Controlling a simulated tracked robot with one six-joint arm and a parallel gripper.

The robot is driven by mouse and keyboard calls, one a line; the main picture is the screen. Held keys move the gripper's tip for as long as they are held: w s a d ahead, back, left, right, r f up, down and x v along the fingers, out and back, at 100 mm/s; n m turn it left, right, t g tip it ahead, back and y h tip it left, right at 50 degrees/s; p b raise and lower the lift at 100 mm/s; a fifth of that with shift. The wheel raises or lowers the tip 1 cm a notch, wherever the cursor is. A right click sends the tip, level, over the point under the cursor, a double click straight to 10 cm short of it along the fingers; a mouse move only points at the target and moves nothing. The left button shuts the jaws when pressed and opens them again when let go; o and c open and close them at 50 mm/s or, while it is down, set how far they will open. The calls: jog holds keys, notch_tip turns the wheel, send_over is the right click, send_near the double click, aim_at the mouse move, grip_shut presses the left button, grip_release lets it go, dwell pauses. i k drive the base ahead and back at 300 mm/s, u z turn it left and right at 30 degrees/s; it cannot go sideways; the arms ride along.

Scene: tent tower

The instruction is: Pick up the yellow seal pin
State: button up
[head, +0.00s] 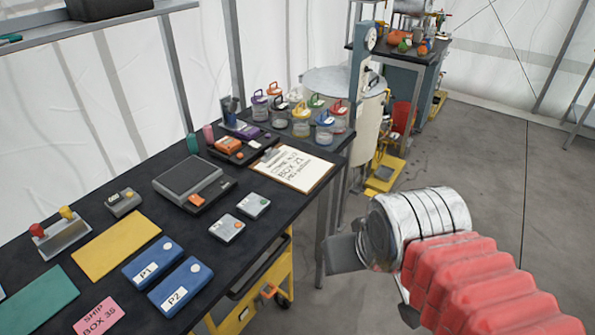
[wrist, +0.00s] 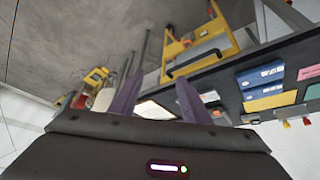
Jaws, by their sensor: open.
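The yellow seal pin (head: 66,213) stands upright in a grey metal holder (head: 62,239) at the left of the black table in the head view. A red pin (head: 36,230) stands beside it in the same holder. In the wrist view the yellow pin is tiny (wrist: 286,124), near the right edge. My gripper (wrist: 158,78) is open and nothing shows between its two fingers. In the head view my arm end is right of the table, over the floor, well apart from the pin. My arm hides part of the gripper there.
A yellow mat (head: 117,246), blue boxes P1 (head: 152,264) and P2 (head: 181,287), and a small grey box (head: 124,202) lie near the holder. A scale (head: 188,178), clipboard (head: 290,173) and several jars stand farther back. A yellow cart (head: 257,290) is under the table.

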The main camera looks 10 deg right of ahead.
aim_at(65, 211)
jog(key=u, duration=1.65)
